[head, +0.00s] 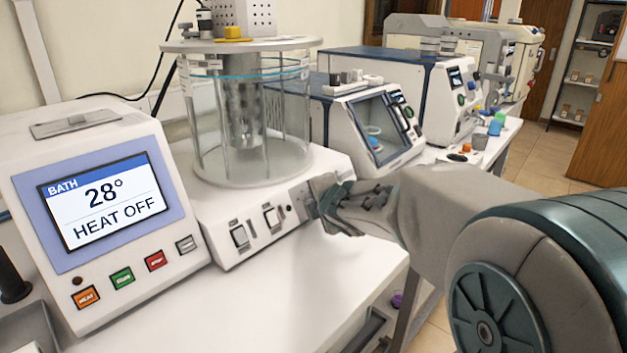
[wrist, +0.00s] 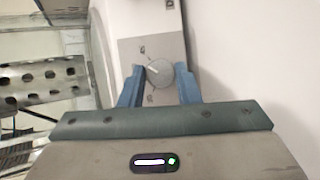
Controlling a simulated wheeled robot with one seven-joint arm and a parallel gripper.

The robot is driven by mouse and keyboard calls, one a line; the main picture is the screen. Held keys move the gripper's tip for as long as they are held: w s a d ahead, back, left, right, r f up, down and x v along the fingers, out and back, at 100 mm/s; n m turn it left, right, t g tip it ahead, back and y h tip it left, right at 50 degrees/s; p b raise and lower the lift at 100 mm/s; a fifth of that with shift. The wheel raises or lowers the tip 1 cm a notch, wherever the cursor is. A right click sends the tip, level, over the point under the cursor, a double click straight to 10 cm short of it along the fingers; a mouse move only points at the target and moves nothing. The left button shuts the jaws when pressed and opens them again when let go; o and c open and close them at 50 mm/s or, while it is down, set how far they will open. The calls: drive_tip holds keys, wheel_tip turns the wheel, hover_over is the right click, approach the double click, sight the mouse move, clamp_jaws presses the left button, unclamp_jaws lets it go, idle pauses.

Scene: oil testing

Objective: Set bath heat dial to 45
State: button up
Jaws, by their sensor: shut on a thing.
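The heat dial (wrist: 160,75) is a round grey knob with a pale pointer line, on a grey plate on the bath's front. The line points to the upper left in the wrist view. My gripper (wrist: 160,88) has its two blue fingers on either side of the dial, shut on it. In the head view my gripper (head: 318,205) is at the right end of the bath base (head: 258,240) and hides the dial. The bath display (head: 103,202) reads "BATH 28° HEAT OFF". The scale marks around the dial are too small to read.
The glass bath vessel (head: 250,115) stands on the base, close above my gripper. The display unit (head: 40,155) has several coloured buttons below its screen. More instruments (head: 375,125) stand to the right along the bench. The bench front (head: 250,310) is clear.

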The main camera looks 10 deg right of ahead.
drive_tip(key=m+p, duration=0.1)
drive_tip(key=p, duration=0.2)
drive_tip(key=m+g+p, duration=0.1)
drive_tip(key=p, duration=0.2)
drive_tip(key=shift+r+m+g, duration=0.3)
drive_tip(key=shift+r+m, duration=0.05)
drive_tip(key=shift+m, duration=0.05)
drive_tip(key=m+p, duration=0.1)
drive_tip(key=p, duration=0.1)
drive_tip(key=shift+f+g+p, duration=0.1)
drive_tip(key=shift+g+p, duration=0.2)
drive_tip(key=shift+w+f+p, duration=0.1)
drive_tip(key=shift+f+p, duration=0.05)
drive_tip(key=shift+p, duration=0.25)
drive_tip(key=o, duration=1)
drive_tip(key=shift+c, duration=0.2)
